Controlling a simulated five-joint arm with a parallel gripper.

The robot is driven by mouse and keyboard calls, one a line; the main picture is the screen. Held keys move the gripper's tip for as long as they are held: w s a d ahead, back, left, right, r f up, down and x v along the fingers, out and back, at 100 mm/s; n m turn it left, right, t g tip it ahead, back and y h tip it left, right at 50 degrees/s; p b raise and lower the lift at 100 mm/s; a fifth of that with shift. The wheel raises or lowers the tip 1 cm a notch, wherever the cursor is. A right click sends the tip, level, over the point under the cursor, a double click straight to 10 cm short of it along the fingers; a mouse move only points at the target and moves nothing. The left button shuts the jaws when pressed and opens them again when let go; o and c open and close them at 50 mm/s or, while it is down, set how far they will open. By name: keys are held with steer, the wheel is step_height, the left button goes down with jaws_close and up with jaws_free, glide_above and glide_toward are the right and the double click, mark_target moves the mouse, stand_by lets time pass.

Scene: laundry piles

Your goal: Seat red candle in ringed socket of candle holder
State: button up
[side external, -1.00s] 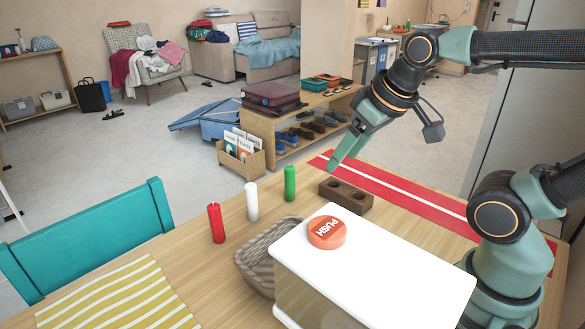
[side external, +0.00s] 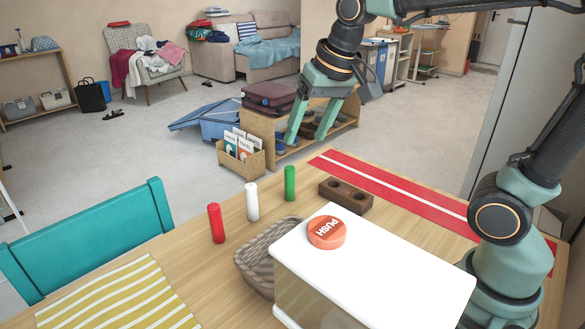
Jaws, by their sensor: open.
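The red candle (side external: 216,223) stands upright on the wooden table, at the left end of a row of candles. The candle holder (side external: 346,196) is a dark brown block with round sockets in its top, and no candle stands in it. I cannot tell from this view which socket is ringed. My gripper (side external: 303,142) is open and empty, pointing down in the air. In the picture it is above and to the right of the red candle, and above and left of the holder.
A white candle (side external: 252,202) and a green candle (side external: 290,183) stand right of the red one. A striped cloth (side external: 120,297) lies at left.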

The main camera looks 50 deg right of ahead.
steer(key=w+a+m+g, duration=0.1)
steer(key=w+a+m, duration=0.2)
steer(key=w, duration=0.4)
steer(key=m+g, duration=0.3)
steer(key=m, duration=0.5)
glide_above(211, 205)
steer(key=f, duration=1.2)
steer(key=shift+d+f, duration=0.25)
steer(key=shift+f, duration=0.15)
steer(key=shift+a+f, duration=0.15)
steer(key=shift+f, duration=0.45)
step_height(211, 205, down, 6)
steer(key=shift+f, duration=0.15)
steer(key=shift+s+f, duration=0.15)
steer(key=shift+f, duration=1.15)
steer(key=shift+s+f, duration=0.1)
steer(key=shift+f, duration=1.2)
jaws_close()
